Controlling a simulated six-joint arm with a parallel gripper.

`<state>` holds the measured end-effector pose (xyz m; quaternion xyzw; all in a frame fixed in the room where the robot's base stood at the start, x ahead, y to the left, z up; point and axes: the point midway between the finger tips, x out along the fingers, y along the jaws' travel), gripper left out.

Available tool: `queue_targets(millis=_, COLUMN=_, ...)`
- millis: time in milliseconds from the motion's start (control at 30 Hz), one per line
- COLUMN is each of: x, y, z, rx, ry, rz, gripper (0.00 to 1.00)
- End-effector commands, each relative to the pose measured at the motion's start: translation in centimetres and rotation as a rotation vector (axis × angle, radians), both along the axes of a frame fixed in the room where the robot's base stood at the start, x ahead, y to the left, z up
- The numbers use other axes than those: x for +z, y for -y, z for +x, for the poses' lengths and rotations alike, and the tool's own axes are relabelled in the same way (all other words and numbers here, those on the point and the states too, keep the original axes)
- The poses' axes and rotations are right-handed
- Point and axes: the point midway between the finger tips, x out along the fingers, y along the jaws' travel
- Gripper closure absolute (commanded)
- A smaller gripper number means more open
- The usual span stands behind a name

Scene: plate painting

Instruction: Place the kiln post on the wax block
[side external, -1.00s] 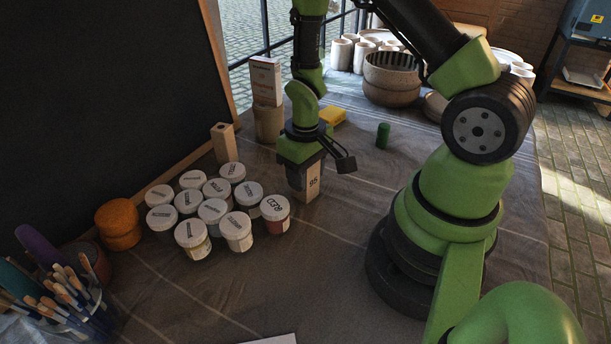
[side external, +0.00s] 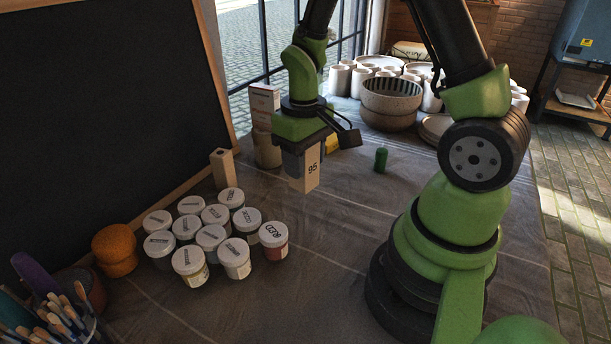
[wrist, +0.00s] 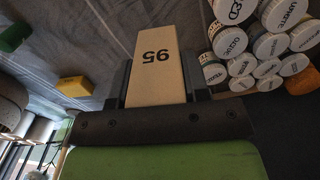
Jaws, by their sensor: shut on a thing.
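My gripper (side external: 300,152) points down and is shut on the kiln post (side external: 312,172), a pale upright square-section block marked "95". In the wrist view, the kiln post (wrist: 157,55) sits between the two dark fingers of my gripper (wrist: 157,82). It appears held above the table, its lower end clear. The wax block seems to be the yellow block (side external: 333,144), lying on the table behind my gripper and partly hidden by it in the side view. The yellow block also shows at the left in the wrist view (wrist: 75,87), apart from the kiln post.
Several white-lidded paint jars (side external: 211,235) stand left of my gripper. A pale post with a hole (side external: 223,168) stands behind them. A green cylinder (side external: 381,159) stands to the right. A ribbed bowl (side external: 391,103) is at the back. The table's front middle is clear.

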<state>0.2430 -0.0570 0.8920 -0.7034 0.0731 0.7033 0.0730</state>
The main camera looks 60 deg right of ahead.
Motion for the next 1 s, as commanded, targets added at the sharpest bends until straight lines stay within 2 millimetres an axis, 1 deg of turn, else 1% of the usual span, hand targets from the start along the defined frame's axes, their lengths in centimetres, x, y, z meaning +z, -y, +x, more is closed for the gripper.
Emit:
queue_targets(millis=33, x=0.5, y=0.1, z=0.2, rx=-0.007, ry=0.004, rz=-0.002, gripper=0.9)
queue_targets(millis=133, x=1.0, y=0.9, z=1.1, rx=-0.047, ry=0.003, rz=-0.002, gripper=0.9)
queue_targets(millis=267, x=1.3, y=3.1, z=3.2, rx=-0.166, ry=-0.002, rz=-0.005, gripper=0.9)
queue_targets(millis=400, x=1.7, y=6.8, z=6.0, rx=-0.354, ry=-0.008, rz=-0.009, gripper=0.9)
queue_targets(millis=500, x=2.0, y=9.6, z=7.5, rx=-0.497, ry=-0.012, rz=-0.014, gripper=0.9)
queue_targets(millis=600, x=2.3, y=12.3, z=8.5, rx=-0.629, ry=-0.015, rz=-0.017, gripper=0.9)
queue_targets(millis=800, x=2.9, y=16.9, z=9.3, rx=-0.862, ry=-0.015, rz=-0.019, gripper=0.9)
queue_targets(millis=1000, x=3.6, y=21.6, z=9.0, rx=-1.124, ry=-0.009, rz=-0.015, gripper=0.9)
